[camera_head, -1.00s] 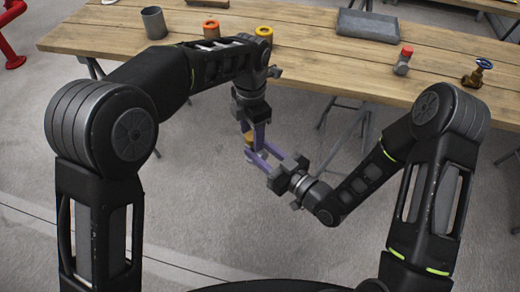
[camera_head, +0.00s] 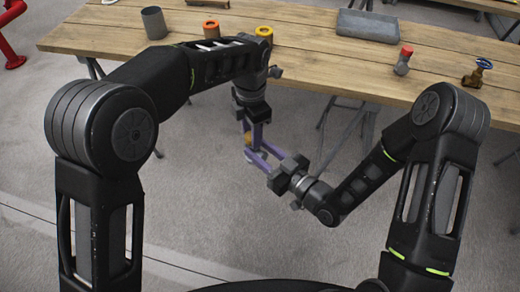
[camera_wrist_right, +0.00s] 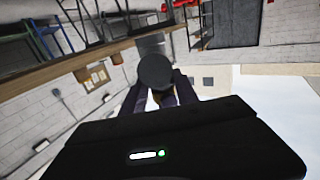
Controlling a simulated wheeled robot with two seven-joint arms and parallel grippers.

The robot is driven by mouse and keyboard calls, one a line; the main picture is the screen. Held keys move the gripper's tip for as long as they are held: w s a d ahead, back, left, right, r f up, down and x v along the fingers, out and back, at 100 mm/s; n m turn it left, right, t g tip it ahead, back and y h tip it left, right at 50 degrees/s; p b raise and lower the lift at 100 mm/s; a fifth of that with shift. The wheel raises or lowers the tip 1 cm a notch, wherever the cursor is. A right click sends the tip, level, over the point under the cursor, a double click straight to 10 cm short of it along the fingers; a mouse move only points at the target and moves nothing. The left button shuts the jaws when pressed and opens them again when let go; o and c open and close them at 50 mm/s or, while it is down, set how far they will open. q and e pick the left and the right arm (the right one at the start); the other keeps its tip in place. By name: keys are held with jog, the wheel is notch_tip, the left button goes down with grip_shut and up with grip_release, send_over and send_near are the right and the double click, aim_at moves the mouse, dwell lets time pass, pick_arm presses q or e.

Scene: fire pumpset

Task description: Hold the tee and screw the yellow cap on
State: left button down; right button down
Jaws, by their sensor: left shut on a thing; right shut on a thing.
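My left gripper (camera_head: 254,139) reaches down in front of the table with its purple fingers pointing down. It is shut on a small piece, mostly hidden, with the yellow cap (camera_head: 248,139) showing at its fingertips. My right gripper (camera_head: 256,158) comes in from the right, just below, its purple fingers shut on a piece I take to be the tee. In the right wrist view a dark grey round end (camera_wrist_right: 155,70) shows between the purple fingers, with a small yellowish patch below it. Whether the cap and tee touch cannot be told.
The wooden table (camera_head: 330,65) bears a grey cup (camera_head: 153,23), an orange-topped piece (camera_head: 211,29), a yellow-ringed piece (camera_head: 264,32), a grey tray (camera_head: 369,25), a red-capped fitting (camera_head: 404,60) and a valve (camera_head: 478,72). The floor around both grippers is clear.

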pick_arm(q)
jog(key=m, duration=1.2)
jog(key=shift+m, duration=0.4)
jog(key=m, duration=1.8)
jog(key=shift+f+m, duration=0.1)
jog(key=shift+m, duration=0.2)
jog(key=m, duration=0.5)
jog(key=shift+m, duration=1.5)
jog(key=m, duration=0.5)
jog(key=shift+m, duration=0.3)
jog(key=m, duration=0.6)
jog(key=shift+m, duration=0.3)
jog(key=c, duration=1)
grip_release()
jog(key=shift+o, duration=0.2)
